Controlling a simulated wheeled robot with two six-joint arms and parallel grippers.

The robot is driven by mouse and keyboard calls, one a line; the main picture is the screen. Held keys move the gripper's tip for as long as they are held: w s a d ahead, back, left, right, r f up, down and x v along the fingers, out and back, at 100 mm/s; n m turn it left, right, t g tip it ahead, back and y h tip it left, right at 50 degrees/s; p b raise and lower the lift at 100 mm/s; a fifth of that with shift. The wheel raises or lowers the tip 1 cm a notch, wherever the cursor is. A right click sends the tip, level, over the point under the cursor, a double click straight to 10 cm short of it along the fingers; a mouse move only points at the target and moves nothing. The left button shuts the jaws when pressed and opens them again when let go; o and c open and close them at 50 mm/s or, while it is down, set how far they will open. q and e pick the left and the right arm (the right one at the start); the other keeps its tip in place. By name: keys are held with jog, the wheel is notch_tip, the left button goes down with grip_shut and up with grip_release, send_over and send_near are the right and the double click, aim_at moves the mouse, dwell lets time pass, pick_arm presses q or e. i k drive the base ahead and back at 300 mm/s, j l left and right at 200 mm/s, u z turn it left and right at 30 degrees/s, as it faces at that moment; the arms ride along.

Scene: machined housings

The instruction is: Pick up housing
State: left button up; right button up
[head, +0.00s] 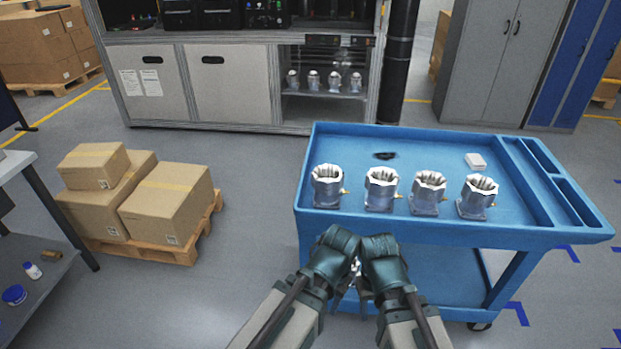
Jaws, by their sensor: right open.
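Several silver machined housings stand upright in a row along the near edge of the blue cart (440,147). From left to right they are the first housing (326,187), the second housing (380,189), the third housing (427,194) and the rightmost housing (477,198). Small brass-coloured fittings stick out from their sides. My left gripper (352,272) and my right gripper (364,286) are close together, in front of the cart's near side and below the housings. Neither touches a housing. The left fingers are mostly hidden by the wrists; the right is open.
More housings (313,80) stand in the machine's recess at the back. Cartons (167,203) on a pallet stand at left.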

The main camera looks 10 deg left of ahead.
aim_at(331, 187)
jog(key=i+j+z, duration=0.1)
jog(key=j, duration=0.85)
jog(key=i+j+z, duration=0.15)
jog(key=j, duration=0.85)
jog(key=i+j+z, duration=0.1)
jog(key=i+j, duration=0.15)
jog(key=j, duration=0.75)
jog(key=j+z, duration=0.15)
jog(key=j, duration=0.85)
jog(key=i, duration=0.05)
